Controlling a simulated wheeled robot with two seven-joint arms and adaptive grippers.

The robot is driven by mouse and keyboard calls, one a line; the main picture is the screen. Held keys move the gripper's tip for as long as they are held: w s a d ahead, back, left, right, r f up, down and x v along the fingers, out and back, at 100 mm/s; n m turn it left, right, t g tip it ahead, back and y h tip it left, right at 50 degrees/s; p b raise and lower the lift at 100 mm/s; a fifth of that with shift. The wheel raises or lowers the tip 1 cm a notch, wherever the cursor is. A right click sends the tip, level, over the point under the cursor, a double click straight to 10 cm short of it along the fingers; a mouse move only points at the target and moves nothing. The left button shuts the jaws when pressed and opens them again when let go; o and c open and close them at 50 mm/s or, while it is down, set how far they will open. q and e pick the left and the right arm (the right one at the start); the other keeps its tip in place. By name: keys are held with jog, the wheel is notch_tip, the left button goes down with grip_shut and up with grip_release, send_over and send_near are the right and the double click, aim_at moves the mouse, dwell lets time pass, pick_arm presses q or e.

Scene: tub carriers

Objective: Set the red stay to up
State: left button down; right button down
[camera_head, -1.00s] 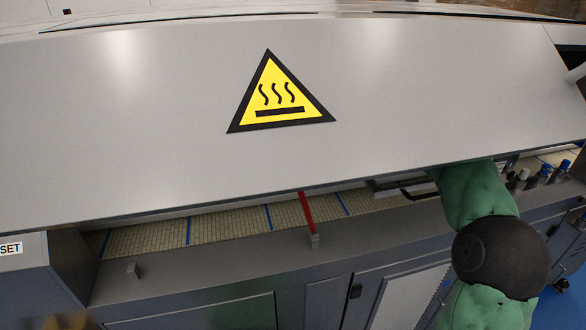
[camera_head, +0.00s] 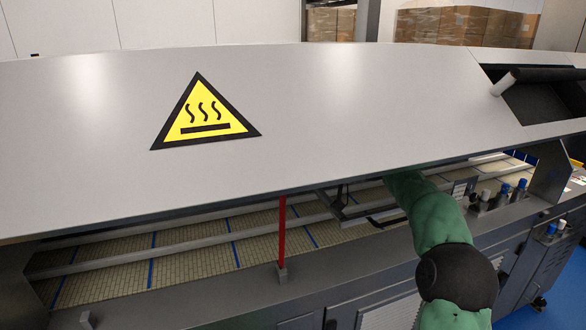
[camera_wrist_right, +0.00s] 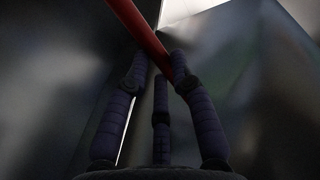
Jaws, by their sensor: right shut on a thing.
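The red stay (camera_head: 282,235) is a thin red rod. In the head view it stands nearly upright from a small grey bracket (camera_head: 282,272) on the machine's front ledge to the lower edge of the large grey lid (camera_head: 350,110); its top is hidden behind the lid. My right arm reaches under the lid from the right, and its gripper is hidden there. In the right wrist view my right gripper (camera_wrist_right: 160,82) has its dark fingers closed at the red stay (camera_wrist_right: 138,25), which crosses the top of the picture. My left gripper is in neither view.
Under the lid lies a tiled belt (camera_head: 190,255) with blue cross lines. A dark handle-like bar (camera_head: 375,212) hangs by the lid's edge near my right arm. Small blue-topped fittings (camera_head: 518,188) stand at the right. Boxes (camera_head: 465,23) are stacked behind.

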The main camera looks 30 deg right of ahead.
jog(key=shift+f, duration=0.15)
jog(key=c, duration=1.1)
grip_release()
jog(key=shift+o, duration=0.2)
jog(key=v, duration=1.2)
